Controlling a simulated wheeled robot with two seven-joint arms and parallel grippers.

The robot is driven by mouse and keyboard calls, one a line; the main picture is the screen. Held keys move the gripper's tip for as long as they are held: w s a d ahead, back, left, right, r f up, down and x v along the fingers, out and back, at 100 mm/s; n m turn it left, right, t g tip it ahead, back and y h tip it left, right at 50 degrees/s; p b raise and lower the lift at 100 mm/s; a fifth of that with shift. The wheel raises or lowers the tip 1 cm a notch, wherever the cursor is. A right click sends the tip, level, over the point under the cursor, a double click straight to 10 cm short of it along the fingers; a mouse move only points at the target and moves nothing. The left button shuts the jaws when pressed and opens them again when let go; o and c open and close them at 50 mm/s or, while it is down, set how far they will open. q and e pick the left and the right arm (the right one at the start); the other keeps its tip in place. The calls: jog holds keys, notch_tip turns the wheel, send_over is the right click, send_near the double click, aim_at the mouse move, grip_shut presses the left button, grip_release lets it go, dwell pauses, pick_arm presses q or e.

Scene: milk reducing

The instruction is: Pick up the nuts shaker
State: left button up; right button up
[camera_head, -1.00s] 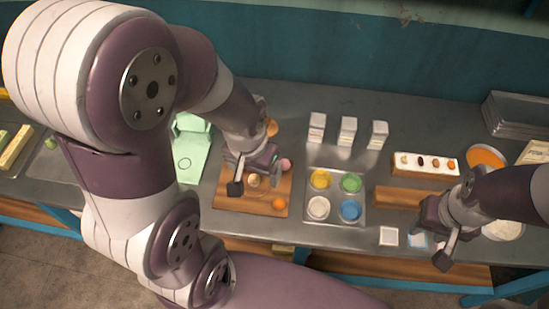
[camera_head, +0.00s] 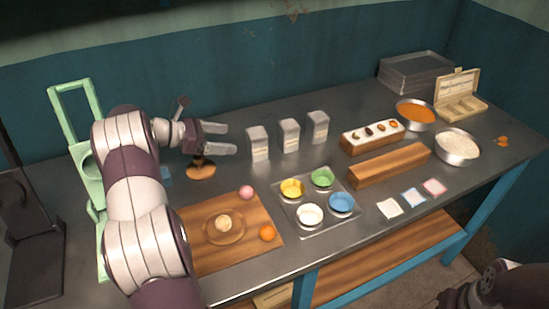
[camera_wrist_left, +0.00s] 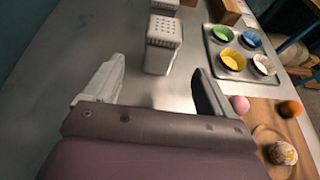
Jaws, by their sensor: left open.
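Three white shakers with perforated tops stand upright in a row behind the tray: the left one (camera_head: 258,145), the middle one (camera_head: 289,136) and the right one (camera_head: 317,128). I cannot read their labels, so I cannot tell which holds nuts. My left gripper (camera_head: 228,139) is open and empty, just left of the left shaker, its fingers pointing at it. In the left wrist view the nearest shaker (camera_wrist_left: 163,45) stands ahead, between the lines of the two fingers and apart from them. Of my right arm, only a part shows at the bottom right; its jaws are not visible.
A metal tray (camera_head: 333,213) with coloured bowls stands in front of the shakers. A wooden board (camera_head: 204,257) with a bun, a pink ball and an orange ball lies front left. A wooden topping holder (camera_head: 371,143) is at right. The table behind the shakers is clear.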

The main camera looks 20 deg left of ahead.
aim_at(248, 139)
pick_arm(q)
jog(key=x, duration=0.6)
jog(key=shift+w+d+r+p, duration=0.15)
jog(key=shift+d+r+p, duration=0.1)
jog(key=shift+p, duration=0.15)
jog(key=shift+w+d+f, duration=0.15)
jog(key=shift+w+f, duration=0.05)
jog(key=shift+w, duration=0.05)
jog(key=p+x, duration=0.1)
jog(key=x, duration=0.4)
jog(key=shift+w+d, duration=0.1)
jog(key=shift+d, duration=0.1)
jog(key=shift+a+r, duration=0.1)
jog(key=shift+c, duration=0.6)
jog(key=c, duration=1)
